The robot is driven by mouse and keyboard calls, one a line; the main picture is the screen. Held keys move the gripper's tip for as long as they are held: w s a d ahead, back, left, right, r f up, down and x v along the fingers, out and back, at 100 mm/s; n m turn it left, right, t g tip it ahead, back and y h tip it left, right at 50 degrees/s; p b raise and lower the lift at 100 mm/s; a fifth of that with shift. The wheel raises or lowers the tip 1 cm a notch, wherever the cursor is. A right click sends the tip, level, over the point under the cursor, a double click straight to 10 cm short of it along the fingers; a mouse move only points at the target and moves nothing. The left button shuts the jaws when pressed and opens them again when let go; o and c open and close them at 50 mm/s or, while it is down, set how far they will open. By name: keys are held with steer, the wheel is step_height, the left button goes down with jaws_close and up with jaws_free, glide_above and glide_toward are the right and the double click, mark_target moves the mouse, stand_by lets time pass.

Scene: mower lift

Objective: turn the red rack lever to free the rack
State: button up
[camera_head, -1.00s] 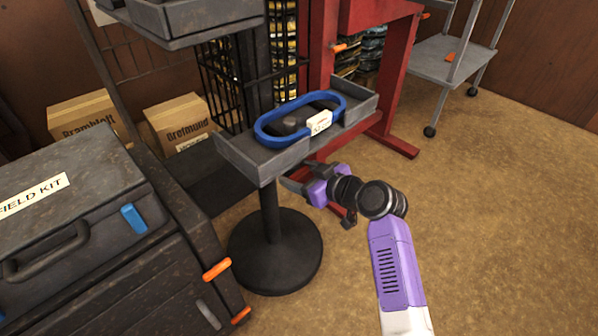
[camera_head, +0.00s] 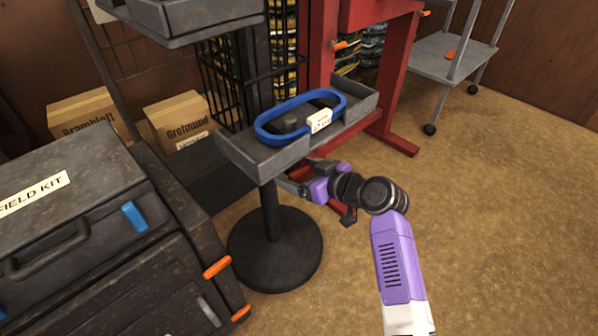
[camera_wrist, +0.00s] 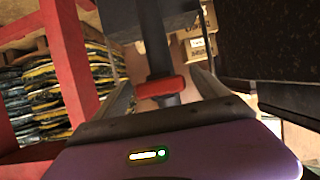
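The red rack lever (camera_wrist: 165,87) shows in the wrist view as a short red bar across a dark upright post. My gripper (camera_wrist: 166,88) is open, with one finger on each side of the lever's span. I cannot tell whether either finger touches it. In the head view my gripper (camera_head: 297,186) is low, beside the stand's post (camera_head: 272,210) and partly under the grey tray (camera_head: 262,160). The lever cannot be made out there; the tray and gripper seem to cover it.
A blue loop (camera_head: 268,134) with a white tag lies in the tray. A dark cabinet carrying the field kit case (camera_head: 75,215) stands at left. A red frame (camera_head: 394,80) stands behind, and a grey cart (camera_head: 440,70) is at back right. The floor at right is clear.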

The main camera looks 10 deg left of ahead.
steer(key=shift+d+r, duration=0.1)
steer(key=p+v, duration=0.3)
steer(key=v, duration=0.4)
steer(key=shift+s+d, duration=0.15)
steer(key=shift+s, duration=0.2)
